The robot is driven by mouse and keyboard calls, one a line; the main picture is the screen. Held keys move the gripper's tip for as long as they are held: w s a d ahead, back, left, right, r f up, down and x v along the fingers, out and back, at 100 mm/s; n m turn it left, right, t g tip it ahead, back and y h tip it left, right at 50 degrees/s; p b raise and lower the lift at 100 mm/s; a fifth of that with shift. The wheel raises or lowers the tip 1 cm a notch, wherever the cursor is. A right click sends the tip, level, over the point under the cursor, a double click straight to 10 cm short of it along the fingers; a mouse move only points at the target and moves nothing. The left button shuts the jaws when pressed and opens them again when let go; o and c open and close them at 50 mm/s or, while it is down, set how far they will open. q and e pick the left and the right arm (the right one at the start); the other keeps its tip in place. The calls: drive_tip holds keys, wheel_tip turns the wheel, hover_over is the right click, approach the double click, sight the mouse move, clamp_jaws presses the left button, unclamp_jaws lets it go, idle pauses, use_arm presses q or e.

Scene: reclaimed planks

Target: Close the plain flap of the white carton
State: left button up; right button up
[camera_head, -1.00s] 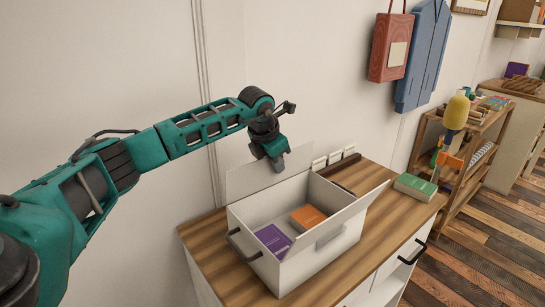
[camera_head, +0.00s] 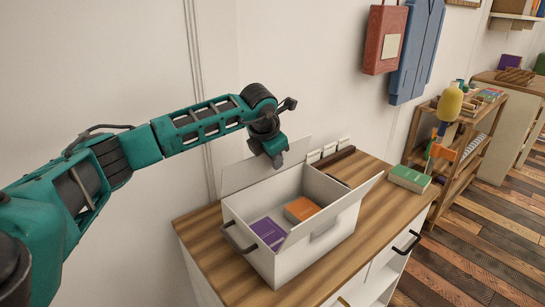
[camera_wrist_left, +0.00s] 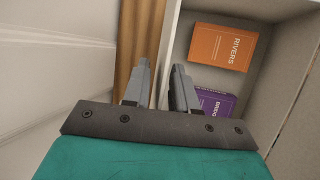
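The white carton (camera_head: 300,262) stands open on the wooden cabinet top. Its wall-side flap (camera_head: 240,175) is plain and stands up, leaning back. The opposite flap (camera_head: 336,210) tilts outward over the front side. A purple book (camera_head: 267,232) and an orange book (camera_head: 301,209) lie inside; they also show in the left wrist view. My left gripper (camera_head: 277,160) points down at the wall-side flap, overlapping it in the head view. In the left wrist view its two fingers (camera_wrist_left: 161,75) are apart, with a pale carton edge between them. Whether they touch it is unclear. My right gripper is not visible.
The wooden top (camera_head: 215,245) has free room around the carton. A green book (camera_head: 409,179) lies to its right, and a dark bar with small white cards (camera_head: 330,155) stands behind it. The wall is close behind. A shelf rack (camera_head: 462,150) stands farther right.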

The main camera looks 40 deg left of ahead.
use_arm(q)
drive_tip(key=v, duration=1.3)
drive_tip(key=shift+f, duration=0.1)
drive_tip(key=shift+c, duration=0.3)
